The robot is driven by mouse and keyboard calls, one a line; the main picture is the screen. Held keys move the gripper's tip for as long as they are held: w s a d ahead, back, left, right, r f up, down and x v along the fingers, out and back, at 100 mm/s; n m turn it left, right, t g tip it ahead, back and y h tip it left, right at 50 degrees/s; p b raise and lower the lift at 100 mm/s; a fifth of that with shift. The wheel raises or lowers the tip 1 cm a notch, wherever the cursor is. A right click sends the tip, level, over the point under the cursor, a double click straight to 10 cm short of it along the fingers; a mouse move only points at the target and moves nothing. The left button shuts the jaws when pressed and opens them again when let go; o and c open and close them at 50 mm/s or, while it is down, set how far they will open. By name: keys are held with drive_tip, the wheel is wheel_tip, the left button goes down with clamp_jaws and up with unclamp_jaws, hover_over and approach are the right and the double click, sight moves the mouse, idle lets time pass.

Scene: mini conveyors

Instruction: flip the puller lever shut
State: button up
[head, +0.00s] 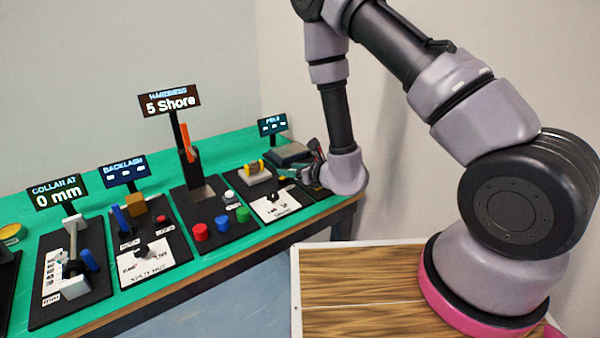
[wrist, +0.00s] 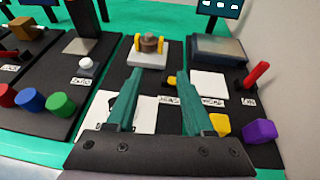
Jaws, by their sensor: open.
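My gripper (wrist: 160,84) is open and empty, its two teal fingers apart above the panel with the white sheet. In the head view my gripper (head: 289,173) is over the far right end of the bench. A fixture with two yellow posts and a brown hub (wrist: 149,43) stands on a white block just beyond the fingers; it also shows in the head view (head: 254,168). A red lever (wrist: 257,75) stands tilted on the panel at right, apart from the fingers. No readable label shows which part is the puller lever. The black part between the fingers is partly hidden.
A dark grey block (wrist: 219,50), a yellow block (wrist: 220,125) and a purple knob (wrist: 259,131) are at right, near the wall. Red, blue and green knobs (wrist: 60,103) are at left. Other stations with signs line the green bench (head: 225,160).

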sight(265, 185)
drive_tip(key=shift+d+f+m+h, duration=0.4)
drive_tip(key=shift+d+f+h, duration=0.2)
drive_tip(key=shift+d+f, duration=0.55)
drive_tip(key=x, duration=1)
drive_tip(key=shift+w+a+r, duration=0.1)
drive_tip(key=shift+w, duration=0.3)
drive_tip(key=shift+t, duration=0.3)
clamp_jaws()
